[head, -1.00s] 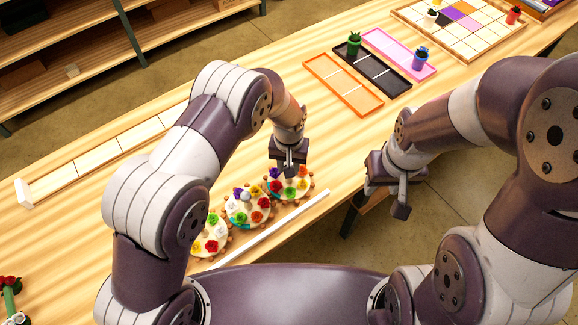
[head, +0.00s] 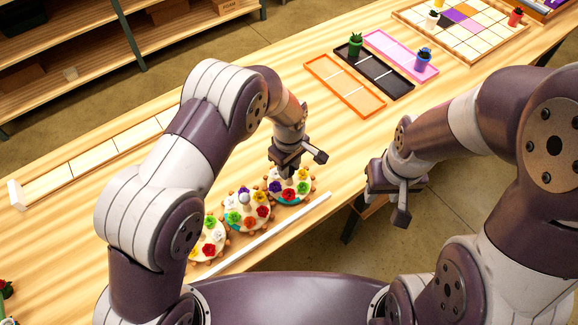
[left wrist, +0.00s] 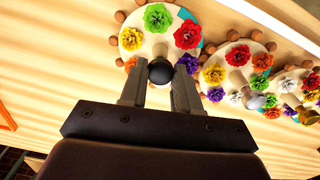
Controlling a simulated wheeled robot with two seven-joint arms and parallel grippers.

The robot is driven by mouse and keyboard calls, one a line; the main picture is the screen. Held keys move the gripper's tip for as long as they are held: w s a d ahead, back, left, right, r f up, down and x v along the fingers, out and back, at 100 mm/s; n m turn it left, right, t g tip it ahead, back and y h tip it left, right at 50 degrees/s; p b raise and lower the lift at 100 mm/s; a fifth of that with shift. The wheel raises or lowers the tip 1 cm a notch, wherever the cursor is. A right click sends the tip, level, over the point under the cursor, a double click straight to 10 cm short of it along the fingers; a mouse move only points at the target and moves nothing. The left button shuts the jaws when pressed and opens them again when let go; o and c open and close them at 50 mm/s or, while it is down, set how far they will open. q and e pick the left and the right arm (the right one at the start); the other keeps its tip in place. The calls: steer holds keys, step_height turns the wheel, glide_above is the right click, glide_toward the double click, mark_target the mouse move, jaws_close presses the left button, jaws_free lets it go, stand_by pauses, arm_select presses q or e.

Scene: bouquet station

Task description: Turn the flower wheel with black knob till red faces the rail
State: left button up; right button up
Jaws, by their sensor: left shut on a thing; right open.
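The wheel with the black knob (left wrist: 146,48) is the rightmost of three flower wheels in the head view. My left gripper (head: 288,176) is over its middle, and in the left wrist view its fingers are shut around the black knob (left wrist: 160,71). The red flower (left wrist: 188,36) sits on the rail side of the wheel, beside a teal patch; it also shows in the head view (head: 289,197). The green flower (left wrist: 157,17) is next to it. The white rail (head: 270,234) runs along the near side. My right gripper (head: 402,200) is open and empty, off the table's near edge.
The middle wheel (head: 245,213) and the left wheel (head: 207,243) stand close beside, their pegged rims nearly touching. An orange tray (head: 345,86), a dark tray, a pink tray and potted plants are further back. Bare table lies between.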

arm_select(q)
steer(key=n, duration=0.3)
steer(key=shift+w+n+b, duration=0.1)
steer(key=shift+n+b, duration=0.2)
steer(key=shift+r+n, duration=0.15)
steer(key=shift+n, duration=1.45)
steer(key=o, duration=0.9)
steer(key=shift+o, duration=0.8)
